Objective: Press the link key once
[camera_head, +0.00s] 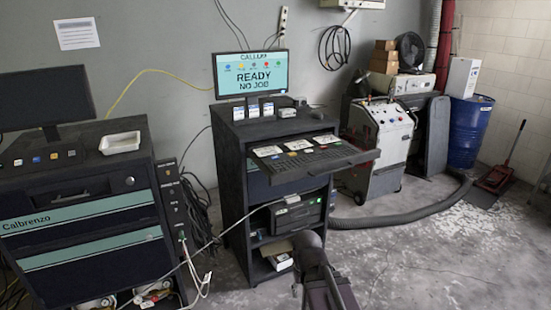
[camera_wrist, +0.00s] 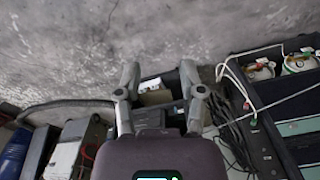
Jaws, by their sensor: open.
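A row of small keys with coloured marks (camera_head: 38,158) lies on top of the left cabinet (camera_head: 75,215), labelled Calbrenzo. The middle console (camera_head: 232,165) has a pulled-out keyboard tray (camera_head: 315,160) with white cards (camera_head: 299,145). Its monitor (camera_head: 250,74) reads "READY" and "NO JOB" under several coloured icons. I cannot tell which key is the link key; the labels are too small. My gripper (camera_wrist: 160,80) is open and empty in the wrist view, its fingers apart before the console's lower shelves. My arm (camera_head: 325,280) shows at the bottom of the head view, below the tray.
A white dish (camera_head: 120,143) sits on the left cabinet. Cables (camera_head: 198,265) hang between cabinet and console. A grey wheeled machine (camera_head: 381,140), a thick floor hose (camera_head: 405,214) and a blue drum (camera_head: 467,130) stand to the right. The floor at front right is clear.

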